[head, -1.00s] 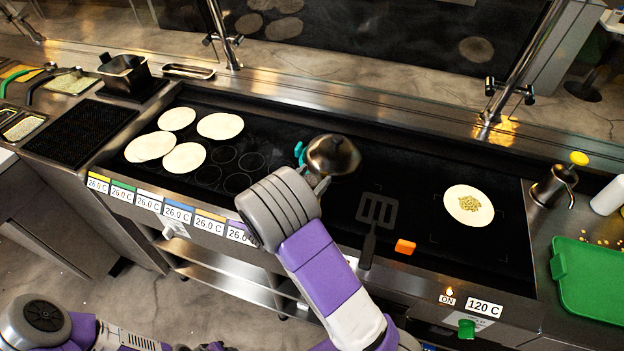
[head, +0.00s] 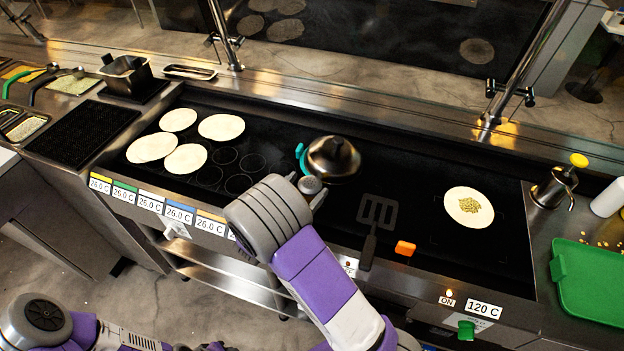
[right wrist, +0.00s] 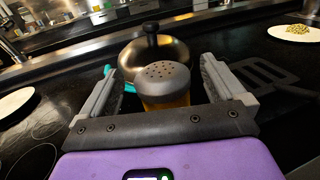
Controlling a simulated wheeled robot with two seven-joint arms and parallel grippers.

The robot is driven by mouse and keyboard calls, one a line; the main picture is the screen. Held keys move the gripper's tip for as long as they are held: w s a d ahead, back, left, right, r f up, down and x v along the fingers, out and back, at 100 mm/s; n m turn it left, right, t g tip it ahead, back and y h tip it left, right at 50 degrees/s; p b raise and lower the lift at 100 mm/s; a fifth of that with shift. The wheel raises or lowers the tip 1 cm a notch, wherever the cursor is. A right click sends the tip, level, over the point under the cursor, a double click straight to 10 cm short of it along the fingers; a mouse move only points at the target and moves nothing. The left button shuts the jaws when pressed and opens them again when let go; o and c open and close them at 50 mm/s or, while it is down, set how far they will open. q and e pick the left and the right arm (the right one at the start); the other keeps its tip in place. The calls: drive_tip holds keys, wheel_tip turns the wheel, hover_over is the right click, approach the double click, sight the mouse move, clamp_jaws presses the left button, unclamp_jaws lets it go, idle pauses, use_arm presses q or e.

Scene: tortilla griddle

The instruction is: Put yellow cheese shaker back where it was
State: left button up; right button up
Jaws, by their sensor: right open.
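The cheese shaker (right wrist: 165,86) has a grey perforated lid and a yellow body. It stands upright between the fingers of my right gripper (right wrist: 163,78), which is open, with a gap visible beside the shaker. In the head view the shaker's grey lid (head: 310,185) shows at the end of my right arm, just in front of the steel dome. My right gripper (head: 311,193) is low over the griddle there, largely hidden by its own wrist. My left arm shows at the bottom left, but its gripper is out of view.
A steel dome with a black knob (head: 333,157) is close behind the shaker. A spatula (head: 376,215) and an orange block (head: 405,247) lie to the right. A tortilla with topping (head: 468,206) lies further right. Several plain tortillas (head: 221,127) lie at left.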

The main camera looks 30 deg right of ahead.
drive_tip(key=v, duration=0.8)
drive_tip(key=shift+p, duration=0.35)
